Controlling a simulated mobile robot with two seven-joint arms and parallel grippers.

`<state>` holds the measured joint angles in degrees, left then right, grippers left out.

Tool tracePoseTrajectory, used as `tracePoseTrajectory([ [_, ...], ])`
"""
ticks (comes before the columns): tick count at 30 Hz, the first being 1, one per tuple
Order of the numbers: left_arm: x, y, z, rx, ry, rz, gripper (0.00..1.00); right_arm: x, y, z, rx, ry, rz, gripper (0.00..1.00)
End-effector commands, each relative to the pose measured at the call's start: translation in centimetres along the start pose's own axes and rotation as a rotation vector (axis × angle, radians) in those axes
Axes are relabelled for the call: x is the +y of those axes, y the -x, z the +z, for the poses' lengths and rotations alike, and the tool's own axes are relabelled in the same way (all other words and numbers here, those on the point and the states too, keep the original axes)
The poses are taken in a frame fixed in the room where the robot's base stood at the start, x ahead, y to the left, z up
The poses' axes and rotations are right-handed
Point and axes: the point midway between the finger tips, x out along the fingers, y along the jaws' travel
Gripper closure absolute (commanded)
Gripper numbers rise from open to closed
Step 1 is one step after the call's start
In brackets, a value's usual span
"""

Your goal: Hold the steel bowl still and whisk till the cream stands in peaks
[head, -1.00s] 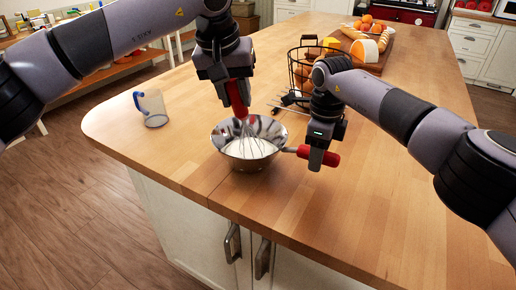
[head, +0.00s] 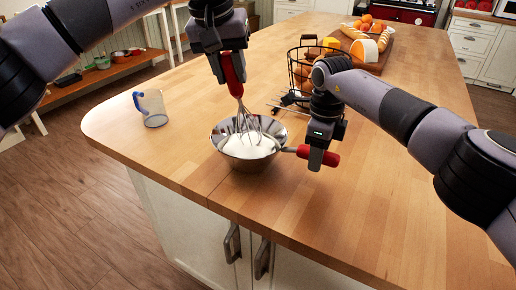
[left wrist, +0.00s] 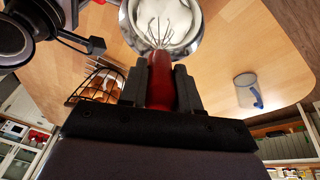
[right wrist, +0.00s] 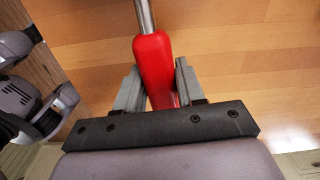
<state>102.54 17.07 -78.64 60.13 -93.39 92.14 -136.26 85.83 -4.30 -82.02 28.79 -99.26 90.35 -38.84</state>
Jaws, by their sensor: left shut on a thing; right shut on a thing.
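The steel bowl (head: 242,163) stands on the wooden island top near its front edge. White cream (head: 247,147) lies in it with a smooth-looking surface; I make out no clear peaks. My left gripper (head: 231,72) is above the bowl, shut on the red handle of the whisk (head: 234,84). The whisk is tilted, its wires down in the cream; the left wrist view shows the handle (left wrist: 161,82) between the fingers. My right gripper (head: 318,157) is at the bowl's right, shut on the bowl's red handle (head: 333,159), also in the right wrist view (right wrist: 153,62).
A clear measuring jug (head: 153,109) with a blue handle stands left of the bowl. A black wire basket (head: 300,66) stands behind my right gripper, with thin metal utensils beside it. A board (head: 372,68) with bread, cheese and fruit lies further back. The right side of the top is clear.

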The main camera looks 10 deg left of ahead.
Motion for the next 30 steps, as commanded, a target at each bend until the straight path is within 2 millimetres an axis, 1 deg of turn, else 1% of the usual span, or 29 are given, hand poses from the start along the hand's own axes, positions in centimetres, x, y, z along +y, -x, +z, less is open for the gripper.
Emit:
tracePoseTrajectory([
  [1, 0.1, 0.6, -0.2, 0.002, 0.001, 0.0, 1.0, 0.0, 0.0, 0.0, 0.0, -0.001, 0.0, 1.0],
  [18, 0.8, 6.0, -1.8, 0.002, 0.0, 0.001, 1.0, 0.0, 0.0, 0.0, 0.0, -0.001, 0.0, 1.0],
  [23, 0.9, 6.8, -2.0, 0.0, 0.0, 0.001, 1.0, 0.0, 0.0, 0.0, 0.001, -0.001, -0.001, 1.0],
  [30, 0.9, 6.9, -2.0, 0.0, -0.001, 0.001, 1.0, 0.0, 0.0, -0.1, 0.001, -0.001, 0.0, 1.0],
])
